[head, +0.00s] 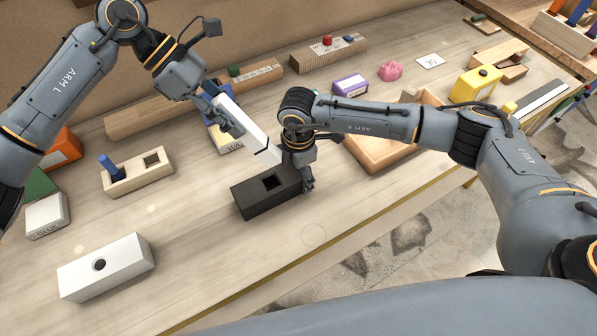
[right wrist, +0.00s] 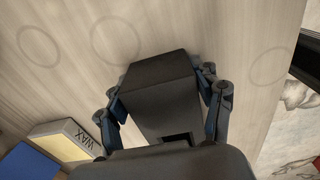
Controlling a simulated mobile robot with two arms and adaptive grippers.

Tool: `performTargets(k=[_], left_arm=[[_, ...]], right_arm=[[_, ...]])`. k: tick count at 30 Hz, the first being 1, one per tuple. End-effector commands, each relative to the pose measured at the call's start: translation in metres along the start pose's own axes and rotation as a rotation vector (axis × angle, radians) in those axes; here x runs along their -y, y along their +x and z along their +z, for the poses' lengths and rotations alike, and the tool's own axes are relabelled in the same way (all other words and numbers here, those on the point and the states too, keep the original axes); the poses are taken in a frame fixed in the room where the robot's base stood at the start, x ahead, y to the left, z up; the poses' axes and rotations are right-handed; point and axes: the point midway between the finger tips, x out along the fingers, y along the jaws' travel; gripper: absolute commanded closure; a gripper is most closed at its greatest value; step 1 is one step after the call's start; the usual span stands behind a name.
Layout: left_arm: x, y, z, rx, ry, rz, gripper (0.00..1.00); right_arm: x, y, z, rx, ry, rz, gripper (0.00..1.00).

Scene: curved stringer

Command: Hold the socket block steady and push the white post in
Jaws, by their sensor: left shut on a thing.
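The dark socket block (head: 252,201) lies on the table with a square hole in its top. My right gripper (head: 306,186) is at its right end; in the right wrist view the socket block (right wrist: 158,90) sits between the fingers of the right gripper (right wrist: 163,95), which press against both sides. My left gripper (head: 229,122) is shut on the white post (head: 252,131) at its upper part. The post is tilted, its lower end above and behind the block, apart from the hole. The post is not visible in the right wrist view.
A white block with a round hole (head: 122,270) lies at front left. A wooden block with a blue peg (head: 150,178) lies behind it. A yellow wax box (right wrist: 62,140) is near the right gripper. A wooden tray (head: 385,153) stands right of the block. The table front is clear.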

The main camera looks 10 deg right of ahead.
Motion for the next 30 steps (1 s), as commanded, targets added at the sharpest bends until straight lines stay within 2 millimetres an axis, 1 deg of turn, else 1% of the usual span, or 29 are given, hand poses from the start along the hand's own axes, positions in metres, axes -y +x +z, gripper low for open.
performTargets(k=[1,2,3,5,6,8,11,14,18,21,24,27,30], left_arm=[[0.0,0.0,0.0,0.0,0.0,0.0,1.0],[0.0,0.0,0.0,0.0,0.0,0.0,1.0],[0.0,0.0,0.0,0.0,0.0,0.0,1.0],[0.0,0.0,0.0,0.0,0.0,0.0,1.0],[0.0,0.0,0.0,0.0,0.0,0.0,1.0],[0.0,0.001,0.001,-0.006,0.007,-0.003,1.0],[0.0,0.005,0.008,-0.059,0.065,-0.029,1.0],[0.002,0.013,0.019,-0.181,0.208,-0.086,1.0],[0.005,0.026,0.032,-0.405,0.519,-0.168,1.0],[0.006,0.031,0.037,-0.524,0.732,-0.195,1.0],[0.005,0.033,0.04,-0.598,0.902,-0.199,1.0],[0.004,0.033,0.041,-0.635,1.002,-0.197,1.0],[0.003,0.036,0.04,-0.647,1.041,-0.197,1.0]], right_arm=[[0.0,0.0,0.0,0.0,0.0,0.0,0.52],[0.0,0.0,0.0,0.0,0.0,0.0,0.58],[0.0,0.0,0.0,0.0,0.0,0.0,0.67],[0.0,0.0,0.0,0.0,0.001,0.0,0.79],[0.0,0.0,0.0,0.0,0.001,0.0,0.81],[0.0,0.0,0.0,0.0,0.001,0.0,0.81],[0.0,0.0,0.0,0.001,0.001,0.0,0.81],[0.0,0.0,0.0,0.0,0.001,0.0,0.81],[0.0,0.0,0.0,0.001,0.001,0.0,0.81],[0.0,0.0,0.001,0.001,0.001,0.0,0.81],[0.0,0.0,0.001,0.001,0.001,0.0,0.81],[0.0,0.0,0.001,0.001,0.001,0.0,0.81],[0.0,0.0,0.0,0.001,0.001,0.0,0.81]])
